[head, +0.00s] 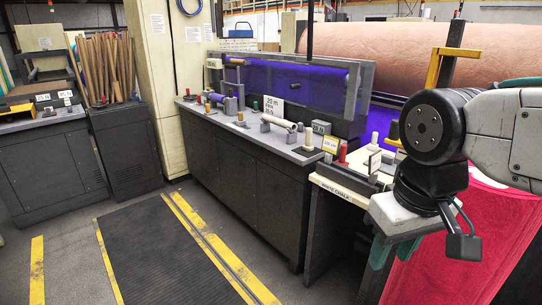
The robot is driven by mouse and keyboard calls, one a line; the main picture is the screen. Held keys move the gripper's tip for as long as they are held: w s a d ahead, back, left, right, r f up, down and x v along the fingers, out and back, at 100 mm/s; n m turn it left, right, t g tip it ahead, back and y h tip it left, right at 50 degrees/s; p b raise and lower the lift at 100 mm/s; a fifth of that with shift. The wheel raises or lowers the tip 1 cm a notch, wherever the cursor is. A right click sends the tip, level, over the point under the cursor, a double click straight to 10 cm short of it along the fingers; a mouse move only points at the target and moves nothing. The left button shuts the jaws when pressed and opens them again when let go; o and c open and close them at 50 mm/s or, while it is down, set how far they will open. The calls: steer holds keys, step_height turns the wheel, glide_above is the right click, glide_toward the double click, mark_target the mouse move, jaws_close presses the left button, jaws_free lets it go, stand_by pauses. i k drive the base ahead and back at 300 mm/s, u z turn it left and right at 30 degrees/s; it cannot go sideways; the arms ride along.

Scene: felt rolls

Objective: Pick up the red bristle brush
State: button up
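My gripper (390,258) hangs at the right, in front of the small cream table (340,180). A small red upright thing (343,153) stands near the bench's right end, left of and beyond my gripper. It may be the red bristle brush, but it is too small to tell bristles. My arm and gripper hide part of the table's right side.
A long grey bench (262,142) with spools, a white roll (278,123) and signs runs along the purple felt machine (290,85). Red felt (450,240) hangs at the right. A dark ribbed floor mat (165,255) between yellow stripes is clear.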

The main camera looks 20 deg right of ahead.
mark_target(343, 147)
steer(key=u, duration=0.7)
steer(key=i, duration=1.5)
steer(key=u, duration=0.2)
steer(key=i, duration=1.25)
steer(key=z, duration=1.05)
steer(key=i, duration=0.8)
steer(key=z, duration=1.4)
steer(key=i, duration=0.3)
steer(key=z, duration=0.1)
